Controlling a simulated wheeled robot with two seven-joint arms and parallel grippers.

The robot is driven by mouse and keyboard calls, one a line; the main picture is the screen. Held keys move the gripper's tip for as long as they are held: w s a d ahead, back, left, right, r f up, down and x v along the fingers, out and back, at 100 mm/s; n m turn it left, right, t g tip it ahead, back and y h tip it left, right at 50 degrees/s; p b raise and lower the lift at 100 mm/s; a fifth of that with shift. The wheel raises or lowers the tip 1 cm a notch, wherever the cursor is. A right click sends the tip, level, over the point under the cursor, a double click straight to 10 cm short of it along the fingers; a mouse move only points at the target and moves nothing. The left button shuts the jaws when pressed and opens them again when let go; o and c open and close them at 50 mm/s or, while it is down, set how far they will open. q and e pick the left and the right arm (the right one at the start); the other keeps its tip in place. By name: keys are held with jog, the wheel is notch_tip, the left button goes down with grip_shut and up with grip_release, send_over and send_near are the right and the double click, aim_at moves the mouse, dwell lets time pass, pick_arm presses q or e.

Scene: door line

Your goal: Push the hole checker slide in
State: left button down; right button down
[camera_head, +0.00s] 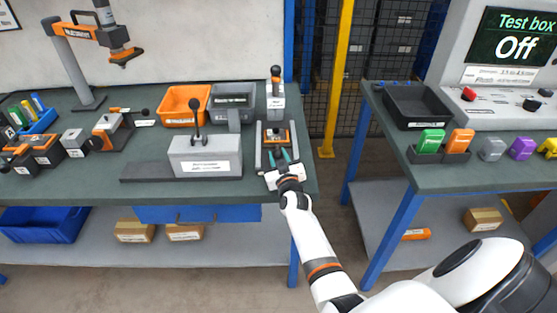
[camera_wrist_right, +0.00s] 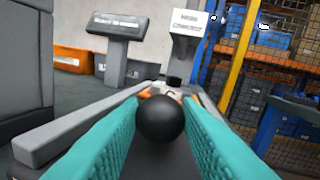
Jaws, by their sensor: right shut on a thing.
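The hole checker (camera_head: 261,158) stands at the right end of the left bench, a dark bed with grey side rails. Its white labelled post also shows in the right wrist view (camera_wrist_right: 188,22). An orange slide part (camera_head: 273,135) sits between the rails. My right gripper (camera_head: 279,156) reaches in at the near end of the bed. In the right wrist view its teal fingers are shut on a black ball knob (camera_wrist_right: 160,122), in front of the slide. In the head view the fingers hide the knob. My left gripper is not in view.
A grey lever fixture (camera_head: 205,160) stands close to the left. An orange bin (camera_head: 185,103) and a grey bin (camera_head: 233,100) are behind it. A yellow post (camera_head: 339,80) and a gap separate this bench from the right one, which holds the test box (camera_head: 500,88).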

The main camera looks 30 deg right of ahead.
jog(key=c, duration=1.1)
grip_release()
jog(key=shift+o, duration=0.2)
jog(key=v, duration=1.2)
